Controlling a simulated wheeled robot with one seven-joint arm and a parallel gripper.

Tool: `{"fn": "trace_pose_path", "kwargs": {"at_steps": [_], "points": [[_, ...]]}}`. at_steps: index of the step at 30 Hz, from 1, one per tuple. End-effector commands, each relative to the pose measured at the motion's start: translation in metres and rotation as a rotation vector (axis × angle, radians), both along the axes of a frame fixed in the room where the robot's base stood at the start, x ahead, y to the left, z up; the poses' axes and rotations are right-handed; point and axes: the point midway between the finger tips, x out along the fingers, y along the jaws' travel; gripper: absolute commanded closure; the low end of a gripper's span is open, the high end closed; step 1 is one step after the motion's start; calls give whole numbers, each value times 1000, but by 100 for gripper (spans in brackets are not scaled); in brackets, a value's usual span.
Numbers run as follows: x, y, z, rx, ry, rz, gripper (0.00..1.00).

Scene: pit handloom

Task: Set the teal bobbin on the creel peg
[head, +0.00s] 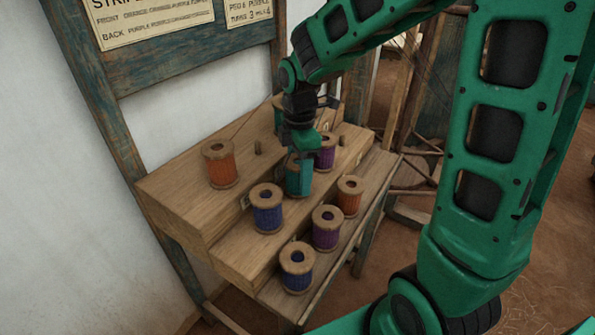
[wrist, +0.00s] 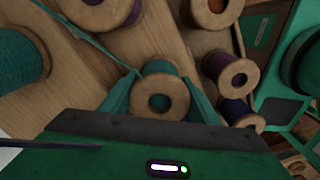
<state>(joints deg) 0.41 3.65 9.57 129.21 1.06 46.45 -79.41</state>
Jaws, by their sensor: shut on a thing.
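My gripper (head: 300,155) points down at the stepped creel and is shut on a teal bobbin (head: 298,180). In the wrist view the teal bobbin (wrist: 160,68) sits between the two green fingers, its wooden end with the dark hole facing the camera. In the head view it appears over the middle step, between the blue and purple bobbins; I cannot tell whether it touches the step or hangs above it. A bare creel peg (head: 258,147) stands on the top step, right of the orange bobbin. Another short peg (head: 342,140) shows farther right.
The wooden creel (head: 170,187) carries an orange bobbin (head: 221,167), blue bobbins (head: 267,212) (head: 296,272), purple bobbins (head: 326,232) (head: 326,155) and a smaller orange one (head: 350,198). Another teal bobbin (head: 279,115) stands at the back, partly behind my arm. A white wall is left.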

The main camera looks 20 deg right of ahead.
Motion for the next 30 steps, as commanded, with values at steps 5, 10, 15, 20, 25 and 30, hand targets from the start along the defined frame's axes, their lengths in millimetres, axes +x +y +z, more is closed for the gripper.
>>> {"fn": "trace_pose_path", "kwargs": {"at_steps": [5, 10, 15, 20, 25, 30], "points": [[0, 0, 0, 0, 0, 0, 70], [0, 0, 0, 0, 0, 1, 23], [0, 0, 0, 0, 0, 1, 23], [0, 0, 0, 0, -1, 1, 7], [1, 1, 0, 1, -3, 1, 7], [2, 1, 2, 1, -5, 2, 7]]}}
